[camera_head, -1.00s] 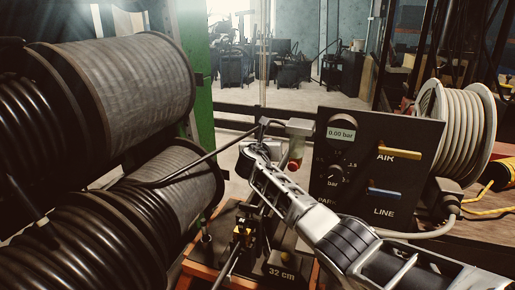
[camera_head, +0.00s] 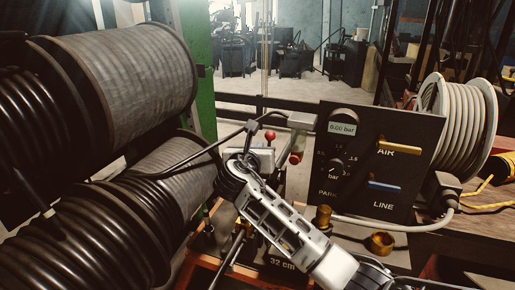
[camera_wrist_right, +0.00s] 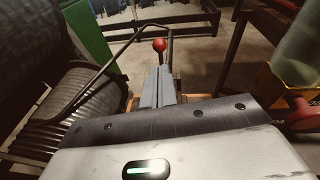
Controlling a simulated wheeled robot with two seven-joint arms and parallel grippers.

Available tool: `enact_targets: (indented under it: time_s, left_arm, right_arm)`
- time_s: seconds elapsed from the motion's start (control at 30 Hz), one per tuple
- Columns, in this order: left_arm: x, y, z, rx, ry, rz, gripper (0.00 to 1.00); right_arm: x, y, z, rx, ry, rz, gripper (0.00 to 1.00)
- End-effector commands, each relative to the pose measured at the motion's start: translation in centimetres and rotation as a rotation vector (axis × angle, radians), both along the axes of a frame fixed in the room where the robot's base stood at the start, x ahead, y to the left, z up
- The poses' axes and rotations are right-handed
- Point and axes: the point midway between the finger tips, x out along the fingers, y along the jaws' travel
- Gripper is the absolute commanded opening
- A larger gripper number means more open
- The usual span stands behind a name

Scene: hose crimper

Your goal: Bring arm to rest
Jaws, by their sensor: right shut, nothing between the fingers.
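My right arm (camera_head: 285,225) comes in from the lower right of the head view and reaches up and left to the middle. Its fingertips are hard to make out there. In the right wrist view my right gripper (camera_wrist_right: 158,80) is shut, its two grey fingers together with nothing between them. A red ball knob (camera_wrist_right: 159,45) on a thin stem shows just beyond the fingertips; it also shows in the head view (camera_head: 270,136). I cannot tell whether they touch. My left gripper is not in view.
Hose reels (camera_head: 125,85) fill the left side. A pale hose reel (camera_head: 463,125) stands at the right.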

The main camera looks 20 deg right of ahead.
Motion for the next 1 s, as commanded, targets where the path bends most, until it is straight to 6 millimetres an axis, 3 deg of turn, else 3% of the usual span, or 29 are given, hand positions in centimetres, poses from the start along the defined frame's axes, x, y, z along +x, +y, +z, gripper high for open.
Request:
enact_targets:
  time_s: [0.37, 0.47, 0.57, 0.67, 0.8, 0.9, 1.0]
  left_arm:
    - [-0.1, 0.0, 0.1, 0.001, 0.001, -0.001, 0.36]
    - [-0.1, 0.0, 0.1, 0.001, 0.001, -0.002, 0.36]
    - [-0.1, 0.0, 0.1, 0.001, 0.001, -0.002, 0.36]
    - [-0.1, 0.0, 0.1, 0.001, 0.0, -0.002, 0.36]
    - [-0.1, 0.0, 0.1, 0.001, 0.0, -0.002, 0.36]
    - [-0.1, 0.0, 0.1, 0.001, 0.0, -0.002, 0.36]
    - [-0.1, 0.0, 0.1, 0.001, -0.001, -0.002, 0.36]
  right_arm:
    - [0.0, 0.1, -0.3, 0.01, -0.002, 0.003, 0.0]
    - [-0.6, 0.6, -2.4, 0.092, -0.012, 0.022, 0.0]
    - [-2.2, 1.9, -7.1, 0.299, -0.042, 0.049, 0.0]
    - [-5.4, 3.9, -13.2, 0.627, -0.083, 0.047, 0.0]
    - [-12.0, 6.8, -20.8, 1.187, -0.152, -0.071, 0.0]
    - [-17.9, 8.6, -24.9, 1.609, -0.213, -0.261, 0.0]
    - [-23.5, 9.8, -27.1, 1.986, -0.295, -0.512, 0.0]
